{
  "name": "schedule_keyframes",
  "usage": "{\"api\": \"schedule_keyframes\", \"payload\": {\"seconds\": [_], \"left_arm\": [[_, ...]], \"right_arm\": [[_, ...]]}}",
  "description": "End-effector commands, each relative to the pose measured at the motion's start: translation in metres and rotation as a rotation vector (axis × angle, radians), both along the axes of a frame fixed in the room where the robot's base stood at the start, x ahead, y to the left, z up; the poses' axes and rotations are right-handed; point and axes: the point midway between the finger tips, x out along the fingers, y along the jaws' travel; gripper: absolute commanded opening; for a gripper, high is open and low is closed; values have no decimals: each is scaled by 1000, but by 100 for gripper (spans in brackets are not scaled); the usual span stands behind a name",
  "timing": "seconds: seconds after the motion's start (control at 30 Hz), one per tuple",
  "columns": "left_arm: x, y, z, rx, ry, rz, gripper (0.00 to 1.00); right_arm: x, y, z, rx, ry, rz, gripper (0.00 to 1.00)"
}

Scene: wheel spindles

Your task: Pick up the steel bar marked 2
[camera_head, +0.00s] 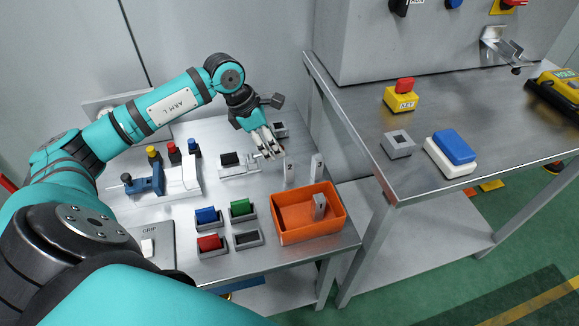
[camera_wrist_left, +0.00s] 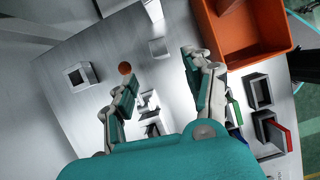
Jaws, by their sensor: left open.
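My left gripper (camera_head: 268,151) is open and empty, above the table and just up and left of the bar marked 2. In the left wrist view the open fingers (camera_wrist_left: 166,72) have a pale steel block (camera_wrist_left: 160,47) ahead of their tips; its mark cannot be read there. My right gripper is not in view.
The orange bin (camera_head: 277,222) holds a small grey bar (camera_head: 320,206). Blue (camera_head: 206,215), green (camera_head: 240,206) and red (camera_head: 210,242) blocks sit in holders in front. A grey fixture (camera_head: 240,171) lies left of the gripper. A higher steel table (camera_head: 440,185) stands right.

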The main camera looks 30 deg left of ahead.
Motion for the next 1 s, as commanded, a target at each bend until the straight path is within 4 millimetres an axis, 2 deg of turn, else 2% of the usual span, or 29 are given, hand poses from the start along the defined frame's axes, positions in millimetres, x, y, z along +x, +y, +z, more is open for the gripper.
{"api": "schedule_keyframes", "payload": {"seconds": [0.1, 0.2, 0.47, 0.7, 1.0], "left_arm": [[6, -8, -21, -4, 2, -1, 52], [10, -11, -34, -3, 1, 1, 52], [16, -19, -50, -3, 0, 0, 52], [25, -32, -81, -3, 1, 2, 52], [28, -33, -89, 1, -1, 0, 52]], "right_arm": [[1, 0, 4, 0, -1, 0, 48], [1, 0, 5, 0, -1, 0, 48], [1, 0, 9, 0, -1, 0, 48], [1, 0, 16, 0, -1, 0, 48], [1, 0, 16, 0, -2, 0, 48]]}}
